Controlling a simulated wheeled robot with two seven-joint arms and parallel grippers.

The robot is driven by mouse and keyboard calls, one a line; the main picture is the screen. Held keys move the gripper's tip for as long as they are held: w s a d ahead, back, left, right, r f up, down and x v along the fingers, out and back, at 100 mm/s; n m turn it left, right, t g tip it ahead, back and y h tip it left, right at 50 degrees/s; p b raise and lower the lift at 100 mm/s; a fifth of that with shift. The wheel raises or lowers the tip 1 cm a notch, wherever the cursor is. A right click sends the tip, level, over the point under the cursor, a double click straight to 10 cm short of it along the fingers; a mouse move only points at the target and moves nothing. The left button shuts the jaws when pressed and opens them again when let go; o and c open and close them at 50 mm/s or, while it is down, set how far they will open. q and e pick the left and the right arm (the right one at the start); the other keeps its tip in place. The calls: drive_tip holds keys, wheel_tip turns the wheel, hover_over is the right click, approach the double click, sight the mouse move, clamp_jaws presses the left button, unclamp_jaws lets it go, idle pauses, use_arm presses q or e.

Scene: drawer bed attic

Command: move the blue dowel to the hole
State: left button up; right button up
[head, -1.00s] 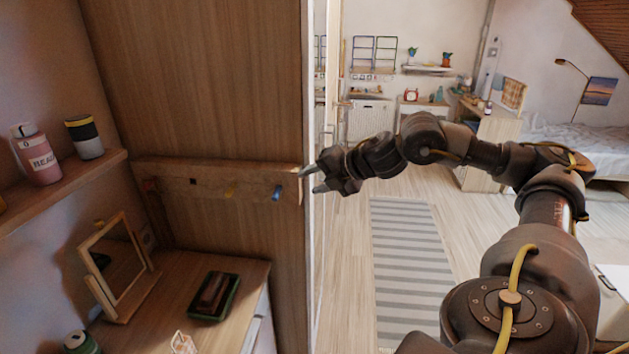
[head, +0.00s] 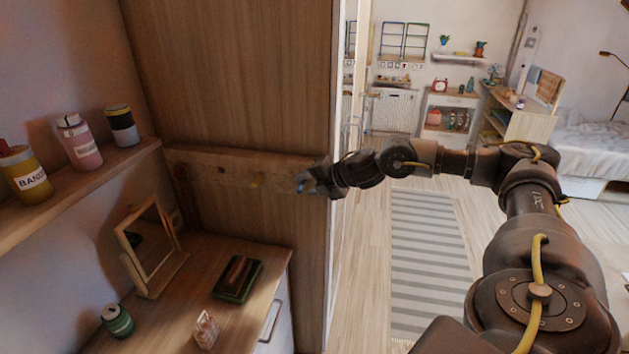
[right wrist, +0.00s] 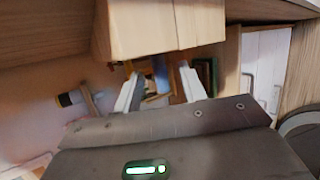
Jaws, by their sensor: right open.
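The blue dowel (head: 309,187) sticks out near the right end of the wooden rail on the cabinet side. My right gripper (head: 303,182) is at it, with its fingers around or beside it. In the right wrist view the jaws are apart and a blue shape, the dowel (right wrist: 161,73), shows between the fingertips; contact cannot be told. My left gripper is not in view.
The rail (head: 285,168) runs along the tall wooden panel (head: 230,80). Below stand a desk mirror (head: 148,245), a dark green tray (head: 250,290) and a green jar (head: 117,320). Jars line the left shelf (head: 80,185). The floor with a striped rug (head: 430,260) is open at right.

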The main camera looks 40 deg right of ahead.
clamp_jaws()
idle(0.5)
drive_tip(key=shift+s+a, duration=0.15)
drive_tip(key=shift+a, duration=0.05)
drive_tip(key=shift+s+a+p, duration=0.15)
drive_tip(key=shift+s+a, duration=0.4)
drive_tip(key=shift+a, duration=0.25)
drive_tip(key=shift+s+a+p, duration=0.15)
drive_tip(key=shift+s+a, duration=0.45)
drive_tip(key=shift+a, duration=0.25)
drive_tip(key=shift+s+a+p, duration=0.15)
drive_tip(key=shift+s+a, duration=0.4)
drive_tip(key=shift+a, duration=0.25)
